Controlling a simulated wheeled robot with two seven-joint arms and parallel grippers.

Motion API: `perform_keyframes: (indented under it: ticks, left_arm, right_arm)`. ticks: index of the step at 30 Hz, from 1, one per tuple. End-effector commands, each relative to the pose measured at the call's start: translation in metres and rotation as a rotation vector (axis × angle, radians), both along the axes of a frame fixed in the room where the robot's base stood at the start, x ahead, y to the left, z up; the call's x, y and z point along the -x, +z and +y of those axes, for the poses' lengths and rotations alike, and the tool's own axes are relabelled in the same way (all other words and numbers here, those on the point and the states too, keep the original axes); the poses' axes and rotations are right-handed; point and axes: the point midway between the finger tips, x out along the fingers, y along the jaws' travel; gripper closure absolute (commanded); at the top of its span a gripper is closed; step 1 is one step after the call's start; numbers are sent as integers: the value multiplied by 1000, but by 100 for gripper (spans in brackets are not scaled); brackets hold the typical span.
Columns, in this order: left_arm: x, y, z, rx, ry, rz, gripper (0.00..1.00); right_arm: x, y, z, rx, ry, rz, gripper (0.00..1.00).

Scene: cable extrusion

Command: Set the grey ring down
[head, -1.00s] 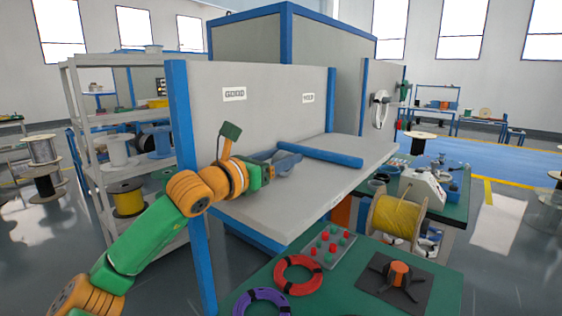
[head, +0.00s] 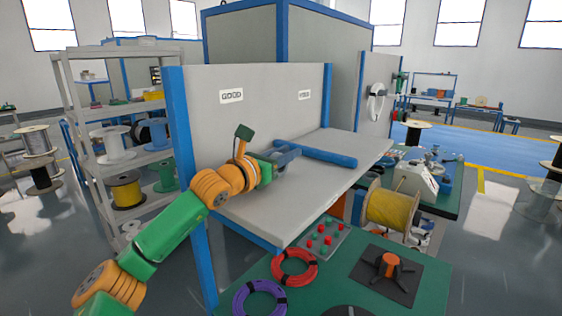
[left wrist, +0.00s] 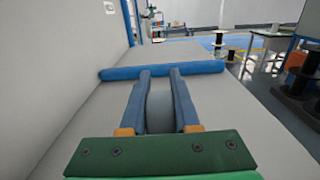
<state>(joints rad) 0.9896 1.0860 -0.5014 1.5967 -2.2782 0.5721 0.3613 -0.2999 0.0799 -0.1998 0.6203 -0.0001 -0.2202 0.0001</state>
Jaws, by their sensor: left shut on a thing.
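My left gripper (head: 290,153) is over the light grey shelf (head: 290,200), in front of the blue bar (head: 335,156). In the left wrist view its two blue fingers (left wrist: 160,100) point away from me toward the bar. They are shut on the grey ring (left wrist: 160,106), which shows edge-on as a curved grey piece between them. Its lower edge is hard to tell from the grey shelf, so I cannot tell whether it touches the surface. My right gripper is not in view.
A back panel with a "GOOD" sign (head: 231,95) and a second sign (head: 304,95) rises behind the shelf. Blue posts (head: 190,180) edge it. Below, a green table holds a red ring (head: 295,267), a purple ring (head: 259,299) and a button box (head: 322,238). The shelf's front is clear.

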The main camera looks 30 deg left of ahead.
Motion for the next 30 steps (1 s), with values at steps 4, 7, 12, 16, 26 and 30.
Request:
perform_keyframes:
  ticks: [4, 7, 12, 16, 26, 30]
  left_arm:
    - [0, 7, 0, 0, 1, -5, 100]
    - [0, 23, 0, 4, 0, -8, 100]
    - [24, 66, -19, -3, -3, -11, 100]
    - [51, 96, -40, -4, -5, -13, 100]
    - [108, 129, -82, -1, -1, -5, 100]
    - [112, 131, -85, -1, 1, -2, 100]
  right_arm:
    - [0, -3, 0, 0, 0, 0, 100]
    - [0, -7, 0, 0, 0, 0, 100]
    - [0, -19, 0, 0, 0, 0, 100]
    - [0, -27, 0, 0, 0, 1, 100]
    - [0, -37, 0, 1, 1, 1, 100]
    - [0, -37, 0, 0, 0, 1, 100]
